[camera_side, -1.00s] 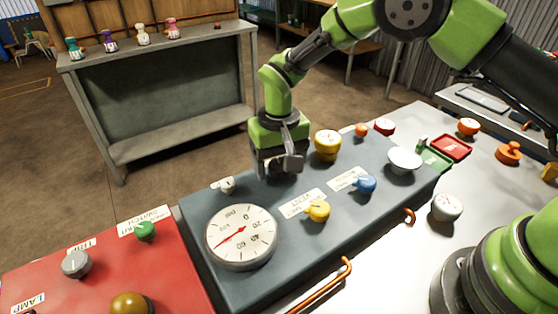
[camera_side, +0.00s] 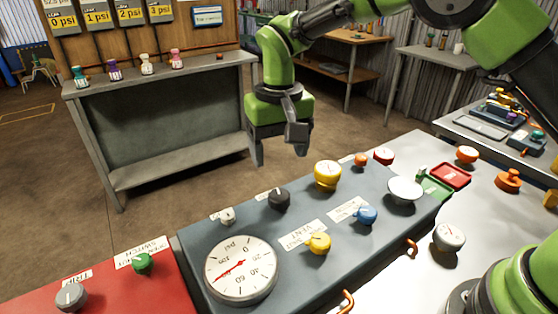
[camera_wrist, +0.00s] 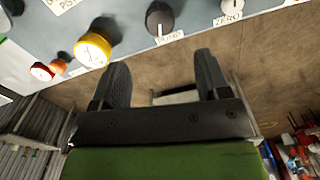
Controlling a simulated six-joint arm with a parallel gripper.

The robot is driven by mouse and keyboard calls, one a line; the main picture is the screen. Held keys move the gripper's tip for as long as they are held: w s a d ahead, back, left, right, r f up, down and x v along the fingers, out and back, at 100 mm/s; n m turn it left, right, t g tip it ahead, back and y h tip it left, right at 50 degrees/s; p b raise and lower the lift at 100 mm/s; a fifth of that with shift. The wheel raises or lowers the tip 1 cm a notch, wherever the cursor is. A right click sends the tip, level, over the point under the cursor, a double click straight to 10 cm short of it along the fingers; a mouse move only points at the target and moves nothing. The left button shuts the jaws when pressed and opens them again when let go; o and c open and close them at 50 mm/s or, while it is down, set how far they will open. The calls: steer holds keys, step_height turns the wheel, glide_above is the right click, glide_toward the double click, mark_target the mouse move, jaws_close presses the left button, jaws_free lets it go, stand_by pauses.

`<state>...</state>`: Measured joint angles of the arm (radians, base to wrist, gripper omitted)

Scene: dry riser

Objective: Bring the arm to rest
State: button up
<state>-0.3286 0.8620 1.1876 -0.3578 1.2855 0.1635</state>
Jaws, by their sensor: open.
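My gripper (camera_side: 279,150) is green and dark grey and hangs in the air above and behind the far edge of the blue-grey panel (camera_side: 214,245) in the side view. Its two fingers are apart with nothing between them; they also show in the wrist view (camera_wrist: 158,85). A black knob (camera_side: 279,199) on the panel lies below the gripper, clear of it. In the wrist view this knob (camera_wrist: 160,18) is above the fingers, near a zero knob (camera_wrist: 230,9).
The panel carries a psi gauge (camera_side: 241,269), a yellow gauge (camera_side: 327,176), a yellow knob (camera_side: 319,243), a blue knob (camera_side: 366,215) and a white dish (camera_side: 405,190). A red panel (camera_side: 110,292) adjoins it. A grey bench (camera_side: 170,85) with several small bottles stands behind; open floor lies between.

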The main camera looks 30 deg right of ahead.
steer(key=s+d+r+m+t+y, duration=0.1)
steer(key=s+d+r+t, duration=0.1)
steer(key=s+d+r, duration=0.4)
steer(key=s+d+r+t+y, duration=0.1)
steer(key=s+r, duration=0.3)
steer(key=r, duration=0.5)
steer(key=s+d+t, duration=0.3)
steer(key=s+t, duration=0.1)
steer(key=s, duration=0.9)
steer(key=shift+s+d+m, duration=0.15)
steer(key=shift+s+m, duration=0.25)
